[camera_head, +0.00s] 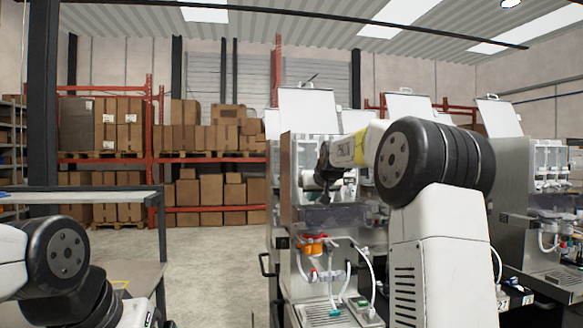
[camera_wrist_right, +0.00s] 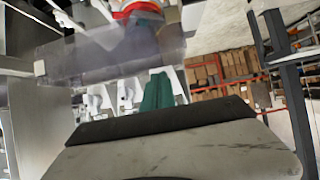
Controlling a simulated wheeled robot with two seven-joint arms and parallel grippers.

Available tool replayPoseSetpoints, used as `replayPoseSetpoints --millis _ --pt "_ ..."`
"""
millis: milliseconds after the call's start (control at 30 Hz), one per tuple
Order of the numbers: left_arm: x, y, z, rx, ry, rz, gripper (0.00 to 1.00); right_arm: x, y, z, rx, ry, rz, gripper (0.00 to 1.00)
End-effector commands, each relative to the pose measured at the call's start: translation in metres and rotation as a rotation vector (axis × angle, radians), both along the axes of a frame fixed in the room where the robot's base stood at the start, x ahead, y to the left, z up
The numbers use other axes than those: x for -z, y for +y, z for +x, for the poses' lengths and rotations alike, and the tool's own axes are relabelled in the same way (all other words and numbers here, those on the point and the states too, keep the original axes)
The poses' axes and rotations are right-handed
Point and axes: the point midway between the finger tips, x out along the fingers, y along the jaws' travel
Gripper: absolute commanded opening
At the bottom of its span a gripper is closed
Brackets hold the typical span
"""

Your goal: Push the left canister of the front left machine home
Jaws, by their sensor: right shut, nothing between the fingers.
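The front left machine (camera_head: 287,215) stands in the middle of the head view with its lid raised. Its upper compartment holds pale canister parts (camera_head: 309,180), largely hidden behind my right gripper (camera_head: 323,165). I cannot make out the left canister clearly or tell how far in it sits. My right gripper is shut and empty, at the compartment's front; contact cannot be told. In the right wrist view the shut gripper (camera_wrist_right: 170,150) fills the bottom, with white and green parts (camera_wrist_right: 157,92) beyond it. My left gripper is out of the head view.
A translucent tray (camera_head: 338,216) juts out below the compartment, above an orange part (camera_head: 313,244) and hoses. The tray also shows in the right wrist view (camera_wrist_right: 110,55). Another machine (camera_head: 553,215) stands at right. The floor (camera_head: 215,275) at left is clear.

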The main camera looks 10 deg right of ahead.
Motion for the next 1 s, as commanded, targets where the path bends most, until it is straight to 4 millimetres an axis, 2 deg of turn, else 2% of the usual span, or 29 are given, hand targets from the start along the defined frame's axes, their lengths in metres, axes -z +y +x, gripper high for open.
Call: replayPoseSetpoints --millis 600,1000 --pt "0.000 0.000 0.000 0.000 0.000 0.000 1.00 0.001 0.001 0.026 0.000 0.000 0.000 0.00" --pt "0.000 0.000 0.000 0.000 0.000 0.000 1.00 0.001 0.001 0.027 0.000 0.001 0.000 0.00"
